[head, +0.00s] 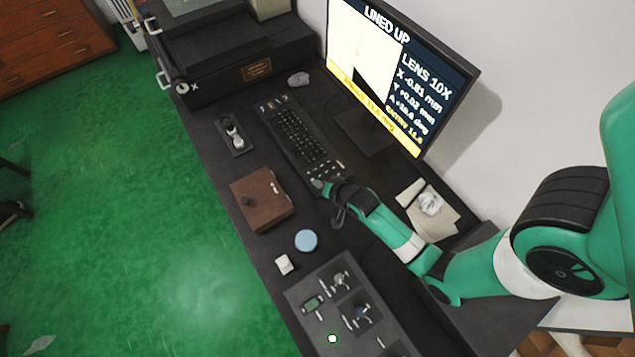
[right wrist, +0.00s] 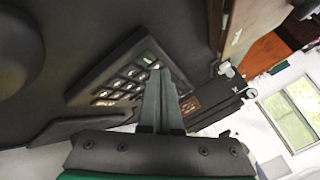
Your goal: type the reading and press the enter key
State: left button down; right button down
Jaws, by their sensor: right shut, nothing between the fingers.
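The black keyboard (head: 290,130) lies on the dark bench in front of the monitor. The monitor (head: 400,70) reads "LINED UP" and "LENS 10X", with X, Y and A values. A yellow band runs along its bottom; its small text, including the entry line, is hard to read exactly. My right gripper (head: 320,186) is shut and empty at the keyboard's near end. In the right wrist view its closed fingers (right wrist: 160,85) point at the pale-marked keys (right wrist: 130,75). I cannot tell whether the tips touch a key. My left gripper is not in view.
A brown box (head: 262,200), a blue disc (head: 306,240) and a white block (head: 284,264) sit left of my right arm. A grey tray of parts (head: 325,330) is nearer. Crumpled paper (head: 431,203) lies right of the arm.

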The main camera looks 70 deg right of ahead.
jog(key=shift+f, duration=0.4)
jog(key=shift+f+b, duration=0.35)
jog(key=shift+b, duration=0.05)
dwell(0.4)
jog(key=shift+r, duration=0.1)
jog(key=shift+r+p, duration=0.7)
jog(key=shift+p, duration=0.2)
notch_tip(320, 180, up, 5)
jog(key=p, duration=0.5)
dwell(0.4)
